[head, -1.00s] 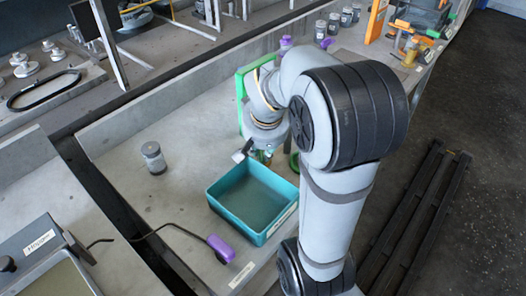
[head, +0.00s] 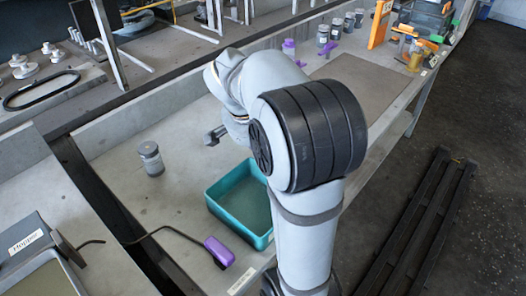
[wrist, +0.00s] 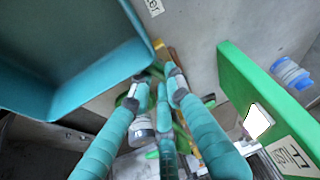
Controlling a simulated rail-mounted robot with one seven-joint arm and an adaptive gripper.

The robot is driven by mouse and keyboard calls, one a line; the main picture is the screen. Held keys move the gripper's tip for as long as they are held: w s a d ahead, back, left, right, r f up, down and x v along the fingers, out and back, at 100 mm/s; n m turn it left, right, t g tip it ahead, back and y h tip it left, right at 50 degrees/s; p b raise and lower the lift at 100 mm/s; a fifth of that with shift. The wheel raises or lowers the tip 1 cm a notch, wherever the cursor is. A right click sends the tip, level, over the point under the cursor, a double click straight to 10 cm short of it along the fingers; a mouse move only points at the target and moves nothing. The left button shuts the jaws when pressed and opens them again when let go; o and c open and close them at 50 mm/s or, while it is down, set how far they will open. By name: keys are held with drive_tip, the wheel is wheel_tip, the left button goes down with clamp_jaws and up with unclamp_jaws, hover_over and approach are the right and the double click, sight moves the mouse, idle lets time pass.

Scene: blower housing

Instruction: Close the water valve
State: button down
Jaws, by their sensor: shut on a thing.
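In the wrist view, my gripper's teal fingers (wrist: 157,82) are shut close together. A narrow brass and green part (wrist: 170,55), which looks like the water valve, lies at and behind their tips. The fingers cover most of it, so its handle angle cannot be read. In the head view, my arm hides the valve and the fingers.
A teal tray (head: 212,203) stands beside the work spot; its wall (wrist: 75,108) is close left of the fingers. A labelled green panel (wrist: 262,95) stands close at right.

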idle(0.3)
drive_tip(key=c, duration=1.9)
unclamp_jaws()
drive_tip(key=shift+r, duration=0.1)
drive_tip(key=v, duration=1.1)
drive_tip(key=shift+s+a+r, duration=0.15)
drive_tip(key=shift+s+r, duration=0.1)
drive_tip(key=shift+r, duration=0.1)
